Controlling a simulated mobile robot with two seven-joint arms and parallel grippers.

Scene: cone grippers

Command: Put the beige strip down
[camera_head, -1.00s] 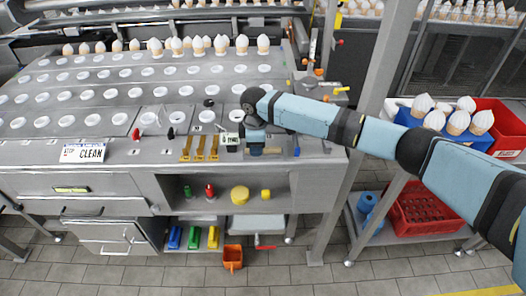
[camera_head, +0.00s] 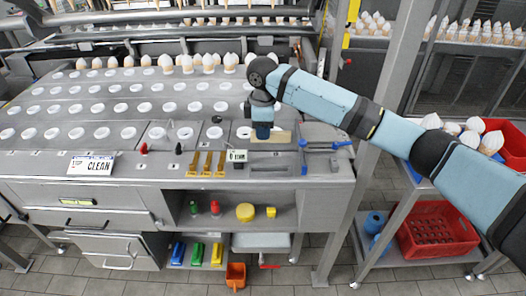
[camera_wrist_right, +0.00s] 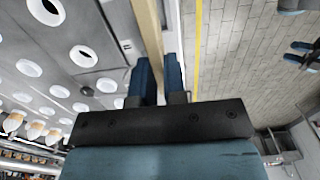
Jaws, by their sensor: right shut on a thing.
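The beige strip (camera_head: 282,137) lies level across the lower end of my right gripper (camera_head: 263,133), over the right part of the grey counter (camera_head: 130,164). My right gripper points down and is shut on the strip. In the right wrist view the strip (camera_wrist_right: 149,28) runs as a long pale bar from the top edge to between the blue fingers (camera_wrist_right: 156,82). I cannot tell whether the strip touches the counter. My left gripper is in neither view.
A small white-and-green box (camera_head: 237,156) and several yellow-brown tools (camera_head: 207,163) stand left of the strip. A blue-handled tool (camera_head: 327,145) lies to its right. Rows of white-rimmed holes (camera_head: 120,108) fill the counter behind. A grey post (camera_head: 380,110) rises at the right.

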